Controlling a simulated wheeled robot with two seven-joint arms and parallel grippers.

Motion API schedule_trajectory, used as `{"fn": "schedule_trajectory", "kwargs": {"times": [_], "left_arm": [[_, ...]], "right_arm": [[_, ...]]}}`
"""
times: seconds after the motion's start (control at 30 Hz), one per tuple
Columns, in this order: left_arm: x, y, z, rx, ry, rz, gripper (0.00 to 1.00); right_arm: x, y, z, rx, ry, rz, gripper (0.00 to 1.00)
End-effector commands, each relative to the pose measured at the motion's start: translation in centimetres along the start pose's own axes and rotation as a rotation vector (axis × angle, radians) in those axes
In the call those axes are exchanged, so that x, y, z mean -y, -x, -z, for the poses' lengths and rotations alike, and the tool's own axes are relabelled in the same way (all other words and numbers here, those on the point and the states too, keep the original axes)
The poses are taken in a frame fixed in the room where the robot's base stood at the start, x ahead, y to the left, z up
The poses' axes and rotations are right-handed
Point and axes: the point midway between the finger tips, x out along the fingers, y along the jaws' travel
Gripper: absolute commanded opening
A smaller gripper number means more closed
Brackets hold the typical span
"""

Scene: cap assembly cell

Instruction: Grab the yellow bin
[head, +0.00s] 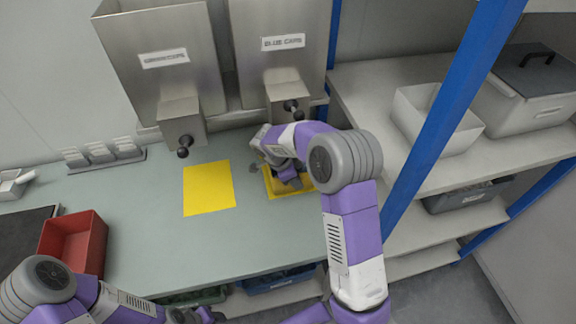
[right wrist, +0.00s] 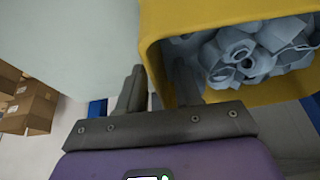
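The yellow bin (head: 268,187) stands on the bench below the blue-caps dispenser, partly hidden by my right arm. In the right wrist view, the yellow bin (right wrist: 262,96) holds several grey-blue caps (right wrist: 250,55). My right gripper (head: 287,180) is at the bin. In the right wrist view its fingers (right wrist: 158,88) are apart and straddle the bin's side wall, one outside and one inside, with a narrow gap visible beside the wall. My left gripper (head: 205,316) is at the bottom edge, mostly cut off; its fingers cannot be made out.
A flat yellow square (head: 209,188) lies on the bench left of the bin. A red bin (head: 75,240) is at the left. Two metal dispensers (head: 163,60) overhang the bench at the back. A blue post (head: 450,115) and a shelf with a grey box (head: 432,115) stand right.

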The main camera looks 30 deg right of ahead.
Motion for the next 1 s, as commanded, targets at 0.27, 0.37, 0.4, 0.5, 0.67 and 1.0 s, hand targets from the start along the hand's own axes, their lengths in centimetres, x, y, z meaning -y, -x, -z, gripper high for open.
{"fn": "schedule_trajectory", "kwargs": {"times": [0.27, 0.37, 0.4, 0.5, 0.67, 1.0], "left_arm": [[0.01, -0.06, 0.02, 0.0, 0.0, 0.0, 0.43], [0.02, -0.09, 0.02, 0.0, 0.0, 0.0, 0.43], [0.03, -0.12, 0.02, 0.0, 0.0, 0.0, 0.43], [0.08, -0.23, 0.03, 0.0, 0.0, 0.0, 0.43], [0.17, -0.48, 0.04, 0.0, 0.0, 0.0, 0.43], [0.35, -0.95, 0.05, 0.0, 0.0, 0.0, 0.43]], "right_arm": [[0.06, -0.35, 0.0, 0.001, 0.001, 0.003, 0.34], [0.06, -0.36, -0.01, 0.001, 0.001, 0.003, 0.34], [0.06, -0.37, -0.01, 0.001, 0.0, 0.003, 0.34], [0.06, -0.44, -0.05, 0.001, 0.0, 0.003, 0.34], [0.05, -0.58, -0.09, 0.001, 0.0, 0.002, 0.34], [0.04, -0.82, -0.17, 0.0, 0.001, 0.002, 0.34]]}}
